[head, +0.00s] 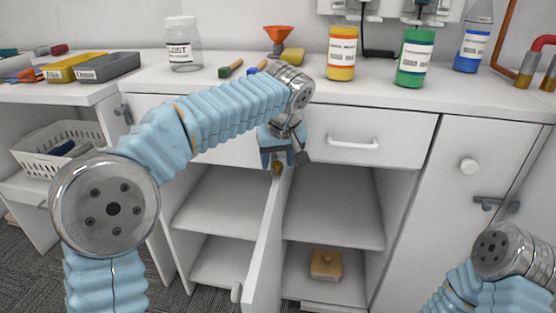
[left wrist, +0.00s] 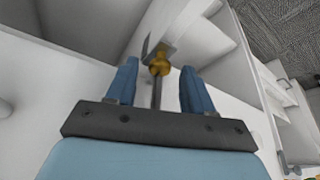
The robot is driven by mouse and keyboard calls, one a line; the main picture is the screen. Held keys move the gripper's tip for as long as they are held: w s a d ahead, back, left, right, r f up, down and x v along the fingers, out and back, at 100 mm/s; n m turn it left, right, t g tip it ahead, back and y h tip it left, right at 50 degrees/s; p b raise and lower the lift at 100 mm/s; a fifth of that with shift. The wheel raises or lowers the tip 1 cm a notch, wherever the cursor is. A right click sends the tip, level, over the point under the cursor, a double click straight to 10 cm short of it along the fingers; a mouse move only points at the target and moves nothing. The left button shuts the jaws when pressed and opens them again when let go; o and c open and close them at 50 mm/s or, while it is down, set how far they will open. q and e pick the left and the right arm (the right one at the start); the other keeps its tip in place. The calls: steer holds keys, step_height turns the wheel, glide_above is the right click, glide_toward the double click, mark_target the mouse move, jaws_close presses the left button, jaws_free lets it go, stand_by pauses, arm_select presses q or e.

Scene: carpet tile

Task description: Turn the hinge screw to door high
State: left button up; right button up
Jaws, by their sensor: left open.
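The hinge screw, a small brass-coloured knob (head: 277,168), sits at the top of the open cabinet door (head: 262,235), which I see nearly edge-on. My left gripper (head: 284,156) is over it, pointing down, its blue fingers apart on either side. In the left wrist view the brass screw (left wrist: 159,65) lies just beyond and between the fingertips of my left gripper (left wrist: 160,78), with gaps to both fingers. A thin grey rod runs from the screw toward the palm; I cannot tell which it belongs to. My right gripper is out of view.
Cabinet shelves (head: 330,220) lie on both sides of the door, with a wooden block (head: 326,264) low on the right. A drawer handle (head: 352,141) projects nearby. The counter above holds a glass jar (head: 183,45), an orange funnel (head: 278,36) and a yellow bottle (head: 341,55).

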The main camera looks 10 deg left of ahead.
arm_select(q)
jaws_close()
stand_by(0.3)
steer(key=m+h, duration=0.1)
steer(key=m, duration=0.1)
steer(key=shift+a+m+p, duration=0.15)
steer(key=shift+m+p, duration=0.2)
steer(key=shift+m, duration=0.05)
steer(key=m+h+p, duration=0.1)
steer(key=m, duration=0.1)
steer(key=shift+a+m, duration=0.1)
steer(key=shift+m, duration=0.3)
steer(key=m+h+p, duration=0.1)
steer(key=m, duration=0.2)
steer(key=shift+a+p, duration=0.1)
steer(key=shift+p, duration=0.3)
steer(key=shift+m+h+p, duration=0.6)
steer(key=shift+m, duration=0.6)
steer(key=shift+f+g, duration=0.1)
steer(key=shift+g, duration=0.2)
